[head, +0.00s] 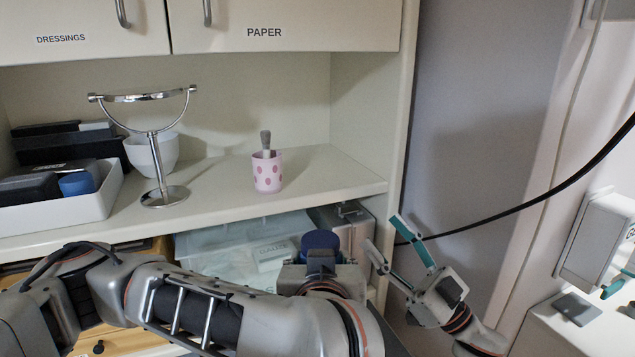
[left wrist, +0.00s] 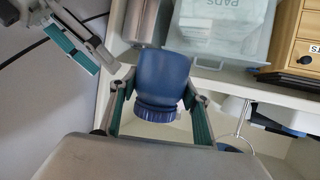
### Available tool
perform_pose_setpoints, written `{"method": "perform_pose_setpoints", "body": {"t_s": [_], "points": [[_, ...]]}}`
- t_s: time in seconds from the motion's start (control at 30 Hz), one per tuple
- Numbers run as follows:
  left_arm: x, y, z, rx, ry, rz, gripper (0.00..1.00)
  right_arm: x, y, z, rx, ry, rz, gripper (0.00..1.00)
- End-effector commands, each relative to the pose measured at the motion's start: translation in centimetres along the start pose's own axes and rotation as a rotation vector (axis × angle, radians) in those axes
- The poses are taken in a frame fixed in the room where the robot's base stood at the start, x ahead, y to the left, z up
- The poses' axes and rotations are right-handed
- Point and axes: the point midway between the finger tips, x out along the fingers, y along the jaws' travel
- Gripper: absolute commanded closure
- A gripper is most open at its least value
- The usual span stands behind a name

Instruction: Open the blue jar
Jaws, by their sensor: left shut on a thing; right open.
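The blue jar (left wrist: 163,78) is between the two fingers of my left gripper (left wrist: 158,92), which is shut on it. Its ribbed blue lid (left wrist: 163,107) is on. In the head view the top of the blue jar (head: 320,241) shows above my left gripper (head: 321,262); the rest is hidden behind the gripper and wrist. My right gripper (head: 383,232) is open and empty, to the right of the jar and apart from it. My right gripper also shows at the upper left of the left wrist view (left wrist: 106,66).
The shelf (head: 225,205) holds a mirror stand (head: 152,150), a pink dotted cup with a brush (head: 267,172), and a white tray (head: 60,212). A clear box (head: 225,245) sits below. A black cable (head: 520,205) hangs at right.

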Motion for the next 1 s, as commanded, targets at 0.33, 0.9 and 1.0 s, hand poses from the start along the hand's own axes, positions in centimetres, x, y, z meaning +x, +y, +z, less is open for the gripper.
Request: {"method": "perform_pose_setpoints", "body": {"t_s": [0.33,0.9,1.0], "points": [[0.0,0.0,0.0,0.0,0.001,0.0,1.0,11.2,-4.4,-7.9,-0.097,0.134,-0.377,0.45],[0.0,0.0,0.0,0.0,0.001,0.0,1.0,19.9,-15.1,-16.4,-0.337,0.113,-1.025,0.45],[0.0,0.0,0.0,0.0,0.001,0.0,1.0,20.4,-16.8,-17.0,-0.369,0.058,-1.138,0.45]]}}
